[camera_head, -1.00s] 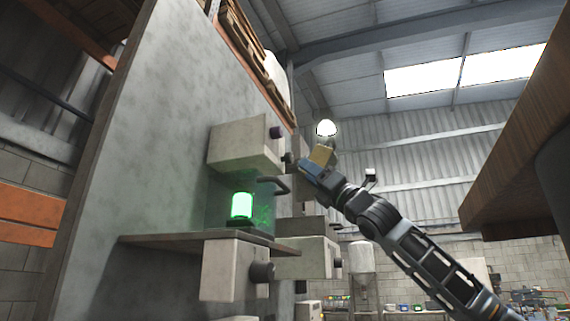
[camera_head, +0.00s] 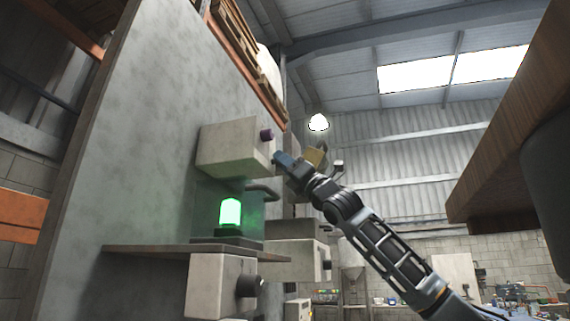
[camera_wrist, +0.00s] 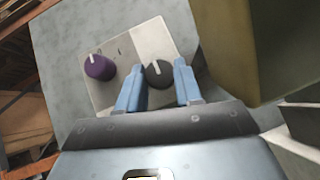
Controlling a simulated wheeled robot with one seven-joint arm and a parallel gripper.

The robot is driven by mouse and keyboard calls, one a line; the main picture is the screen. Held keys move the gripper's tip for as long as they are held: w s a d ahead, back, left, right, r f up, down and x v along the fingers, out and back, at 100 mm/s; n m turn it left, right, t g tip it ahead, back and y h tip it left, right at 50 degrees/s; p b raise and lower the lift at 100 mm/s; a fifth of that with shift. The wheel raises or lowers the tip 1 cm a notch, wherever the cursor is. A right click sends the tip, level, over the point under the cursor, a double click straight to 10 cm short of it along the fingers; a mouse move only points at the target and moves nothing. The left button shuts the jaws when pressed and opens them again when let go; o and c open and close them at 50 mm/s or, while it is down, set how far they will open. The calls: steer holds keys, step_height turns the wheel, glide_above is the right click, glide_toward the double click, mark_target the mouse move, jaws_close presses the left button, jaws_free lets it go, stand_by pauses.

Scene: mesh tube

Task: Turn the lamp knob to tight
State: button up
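A pale box (camera_head: 232,148) on the grey panel bears two knobs. Its purple knob (camera_head: 266,135) also shows in the wrist view (camera_wrist: 99,67), at the left. Its black knob (camera_wrist: 158,73), with a white line pointing up and slightly left, is between my two blue fingertips in the wrist view; my fingers hide it in the head view. My gripper (camera_wrist: 160,84) is apart at the tips, one finger on each side of the black knob; firm contact cannot be made out. In the head view my gripper (camera_head: 281,160) is at the box's front face.
A glowing green lamp (camera_head: 231,211) stands on a shelf (camera_head: 150,252) below the box. A lower box with a black knob (camera_head: 249,286) hangs under the shelf. A tan block (camera_head: 316,155) is just right of my gripper. A wooden overhang (camera_head: 500,130) is at the right.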

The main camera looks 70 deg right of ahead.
steer(key=c, duration=0.5)
steer(key=shift+m+h, duration=0.4)
steer(key=shift+m, duration=0.1)
steer(key=shift+a+r+m+g+y, duration=0.15)
steer(key=shift+r+m+g, duration=0.15)
steer(key=shift+m+g, duration=3.2)
steer(key=shift+d+r+m+g+y, duration=0.1)
steer(key=shift+r+m+g+y, duration=0.15)
steer(key=shift+m+g, duration=3.25)
steer(key=shift+a+r+m+g+y, duration=0.25)
steer(key=shift+m+g, duration=1.05)
steer(key=shift+m, duration=4.3)
steer(key=shift+d, duration=0.2)
